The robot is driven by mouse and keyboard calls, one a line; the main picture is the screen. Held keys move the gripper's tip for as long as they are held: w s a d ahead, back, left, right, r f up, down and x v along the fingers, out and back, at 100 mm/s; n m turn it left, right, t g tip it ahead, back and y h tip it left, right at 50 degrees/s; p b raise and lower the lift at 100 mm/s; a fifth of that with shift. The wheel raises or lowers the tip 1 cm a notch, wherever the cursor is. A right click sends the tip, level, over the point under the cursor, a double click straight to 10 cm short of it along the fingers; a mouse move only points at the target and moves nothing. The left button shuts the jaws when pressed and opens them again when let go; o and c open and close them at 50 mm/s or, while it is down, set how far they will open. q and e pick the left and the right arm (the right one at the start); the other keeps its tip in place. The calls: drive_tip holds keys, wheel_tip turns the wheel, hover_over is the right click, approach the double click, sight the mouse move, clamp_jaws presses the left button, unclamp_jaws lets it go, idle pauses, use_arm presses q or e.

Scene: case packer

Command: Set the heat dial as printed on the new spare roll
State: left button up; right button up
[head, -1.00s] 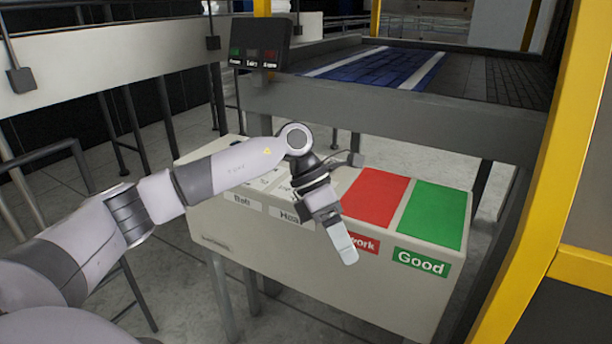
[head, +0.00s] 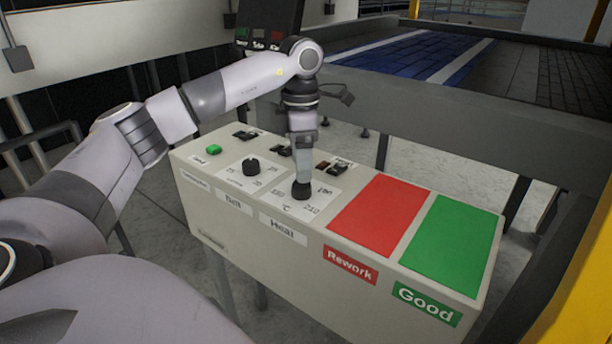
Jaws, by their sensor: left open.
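The heat dial (head: 302,190) is a black knob on a white scale plate above the "Heat" label, on top of a beige control box (head: 240,238). Printed numbers around it include 180 and 210. My left gripper (head: 302,178) points straight down at the dial, its fingertips at the knob's top. Its jaws are open; whether they touch the knob I cannot tell. The gripper hides part of the scale and the dial's pointer. No spare roll shows clearly in this view. My right gripper is not in view.
A second black knob, the belt dial (head: 250,167), sits to the left. A green button (head: 214,149) and several small switches lie behind. A red Rework pad (head: 378,216) and a green Good pad (head: 452,243) are at the right. A conveyor (head: 420,62) runs behind.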

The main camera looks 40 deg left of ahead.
sight(301, 189)
use_arm(q)
drive_tip(key=shift+d+f, duration=0.1)
drive_tip(key=shift+f, duration=2.15)
drive_tip(key=c, duration=1.1)
drive_tip(key=shift+o, duration=0.2)
drive_tip(key=shift+r, duration=0.1)
